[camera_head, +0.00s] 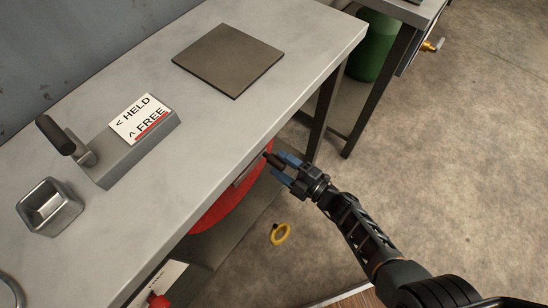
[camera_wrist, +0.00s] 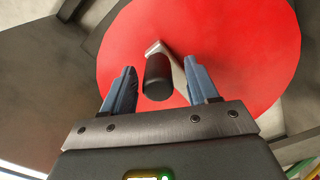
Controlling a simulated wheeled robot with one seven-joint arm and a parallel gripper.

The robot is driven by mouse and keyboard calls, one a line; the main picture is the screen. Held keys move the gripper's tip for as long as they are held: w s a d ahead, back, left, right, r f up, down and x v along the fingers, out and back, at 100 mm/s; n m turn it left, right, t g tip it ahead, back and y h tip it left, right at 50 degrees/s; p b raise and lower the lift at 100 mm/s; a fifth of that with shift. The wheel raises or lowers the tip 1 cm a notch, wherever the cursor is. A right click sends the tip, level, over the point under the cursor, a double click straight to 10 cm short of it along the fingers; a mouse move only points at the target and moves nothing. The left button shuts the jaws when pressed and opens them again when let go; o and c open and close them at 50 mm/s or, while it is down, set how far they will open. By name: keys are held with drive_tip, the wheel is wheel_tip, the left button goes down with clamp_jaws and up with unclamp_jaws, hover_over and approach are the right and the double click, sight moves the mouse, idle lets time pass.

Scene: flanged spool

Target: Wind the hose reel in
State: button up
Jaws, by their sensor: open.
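The hose reel shows as a red disc (camera_wrist: 235,45) in the wrist view, and partly under the bench in the head view (camera_head: 225,205). Its crank has a metal arm (camera_wrist: 176,56) and a black handle (camera_wrist: 158,78). My gripper (camera_wrist: 165,78) is open, with one blue finger on each side of the black handle, which lies between them with gaps visible. In the head view my gripper (camera_head: 278,165) is at the bench's front edge beside the reel. The hose itself cannot be made out, and the bench top hides much of the reel.
The grey bench (camera_head: 215,110) carries a lever block (camera_head: 140,150) labelled HELD and FREE, a metal cup (camera_head: 48,208) and a dark plate (camera_head: 228,60). A yellow ring (camera_head: 280,234) is below the bench. A green drum (camera_head: 373,45) stands behind. The floor at right is clear.

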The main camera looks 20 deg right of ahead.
drive_tip(key=shift+v, duration=2)
